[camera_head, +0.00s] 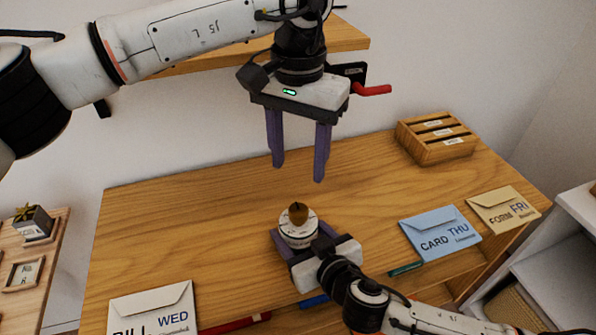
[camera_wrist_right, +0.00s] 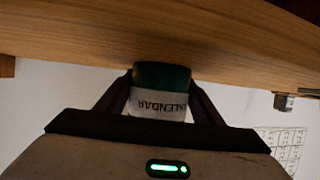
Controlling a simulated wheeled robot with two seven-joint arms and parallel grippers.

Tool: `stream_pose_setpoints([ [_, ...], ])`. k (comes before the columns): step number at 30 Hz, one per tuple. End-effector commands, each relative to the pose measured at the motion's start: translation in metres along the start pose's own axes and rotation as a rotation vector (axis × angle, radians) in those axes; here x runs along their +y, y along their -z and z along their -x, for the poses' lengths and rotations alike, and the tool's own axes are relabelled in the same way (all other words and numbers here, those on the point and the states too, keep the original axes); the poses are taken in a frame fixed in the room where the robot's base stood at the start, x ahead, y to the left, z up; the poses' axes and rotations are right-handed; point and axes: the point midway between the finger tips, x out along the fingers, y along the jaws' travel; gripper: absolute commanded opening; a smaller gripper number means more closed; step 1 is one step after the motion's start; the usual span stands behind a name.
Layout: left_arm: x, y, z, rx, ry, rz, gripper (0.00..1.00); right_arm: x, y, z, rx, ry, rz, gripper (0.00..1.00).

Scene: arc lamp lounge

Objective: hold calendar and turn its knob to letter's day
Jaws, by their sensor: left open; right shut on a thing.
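The calendar (camera_head: 297,232) is a small round white drum with lettering and a brown knob (camera_head: 298,212) on top, standing on the wooden desk. My right gripper (camera_head: 304,240) is shut on its body from the front right. The right wrist view shows the word CALENDAR on the white band (camera_wrist_right: 157,105), between the fingers. My left gripper (camera_head: 297,172) is open and empty, fingers down, above and behind the knob. Three letters lie on the desk: a white BILL WED envelope (camera_head: 152,310), a blue CARD THU envelope (camera_head: 440,232) and a tan FORM FRI envelope (camera_head: 503,209).
A wooden slotted box (camera_head: 435,137) stands at the back right of the desk (camera_head: 190,225). A wooden shelf (camera_head: 345,32) hangs on the wall behind my left arm. The desk's left middle is clear.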

Motion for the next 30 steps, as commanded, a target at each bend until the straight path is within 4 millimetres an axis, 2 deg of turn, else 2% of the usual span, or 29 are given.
stream_pose_setpoints([
  [14,0.0001,-0.0002,0.0021,-0.001,0.0,-0.001,0.49,0.001,-0.0012,-0.0001,-0.002,-0.002,0.0,0.26],
  [15,0.0001,-0.0002,0.0021,-0.001,0.0,-0.001,0.49,0.001,-0.0012,-0.0001,-0.002,-0.002,0.0,0.65],
  [18,0.0001,-0.0002,0.002,-0.001,0.0,0.0,0.49,0.0008,-0.001,0.0,-0.002,-0.002,0.0,0.81],
  [26,0.0,-0.0002,0.002,-0.001,0.0,0.0,0.49,0.0002,-0.0004,0.0001,-0.001,0.0,0.0,0.83],
  [30,0.0,-0.0002,0.002,-0.001,0.0,0.0,0.49,0.0001,-0.0016,0.0063,-0.002,0.0,-0.002,0.83],
])
